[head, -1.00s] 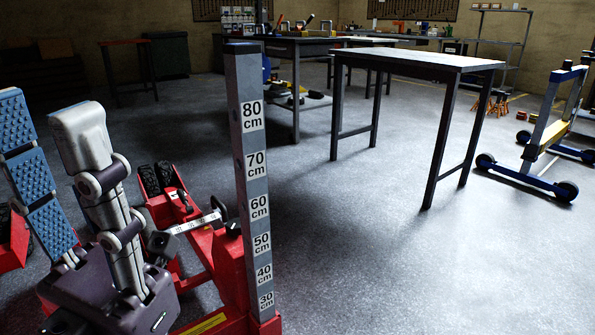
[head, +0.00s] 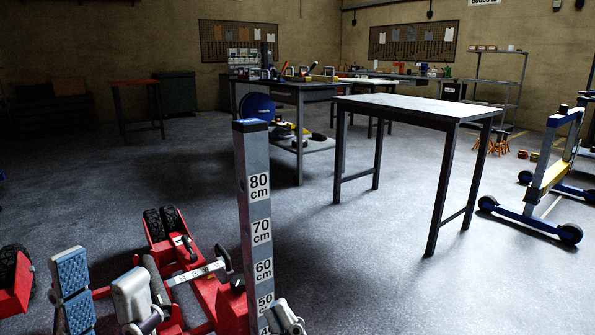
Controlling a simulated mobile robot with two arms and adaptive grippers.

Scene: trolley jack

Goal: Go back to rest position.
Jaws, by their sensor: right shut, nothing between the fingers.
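My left gripper (head: 103,287) is low at the left of the head view. A finger with blue dimpled pads stands on its left and a grey-backed finger on its right, well apart, with nothing held between them. Its palm is below the frame. My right gripper (head: 285,319) shows only as a small grey fingertip at the bottom edge, in front of the post's foot. It is shut and empty. The red trolley jack (head: 202,290) with black wheels stands on the floor behind my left gripper. My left gripper partly hides it.
A grey measuring post (head: 245,180) marked in centimetres rises beside the jack. A bare-topped table (head: 420,105) stands right of centre, with a cluttered workbench (head: 299,120) behind it. A blue and yellow wheeled frame (head: 545,190) is at the right. Floor between is clear.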

